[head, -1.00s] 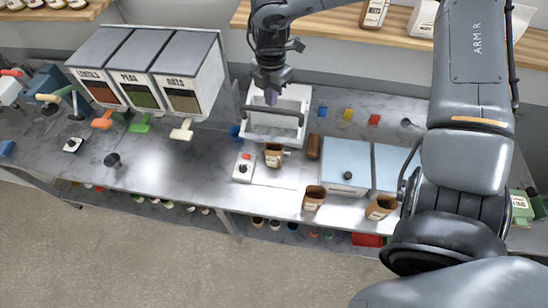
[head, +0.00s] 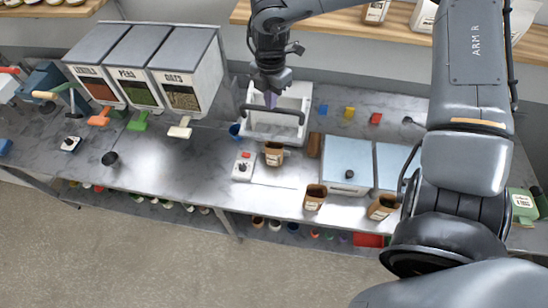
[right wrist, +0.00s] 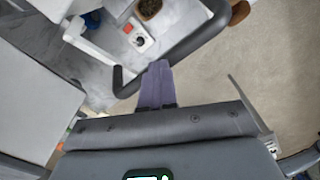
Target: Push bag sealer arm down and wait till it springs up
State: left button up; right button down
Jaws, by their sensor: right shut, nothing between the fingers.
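The bag sealer is a white box-like unit (head: 262,131) at the back middle of the bench in the head view. Its dark bar-shaped arm (head: 285,113) spans its width. The bar also shows in the right wrist view (right wrist: 186,47). My right gripper (head: 270,99) points down at the bar from above and behind. In the right wrist view its purple-grey fingers (right wrist: 156,78) are together and empty, right by the bar. I cannot tell whether they touch it. My left gripper is not in view.
A small white control box with a red button (head: 243,166) and a brown labelled pouch (head: 274,155) stand in front of the sealer. Food dispensers (head: 187,78) stand to the left, a light-blue lidded box (head: 348,160) to the right. More pouches (head: 314,198) line the front edge.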

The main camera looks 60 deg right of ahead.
jog(key=shift+d+r, duration=0.1)
jog(key=shift+d, duration=0.05)
dwell(0.4)
notch_tip(320, 180, up, 12)
jog(key=p, duration=0.8)
dwell(0.5)
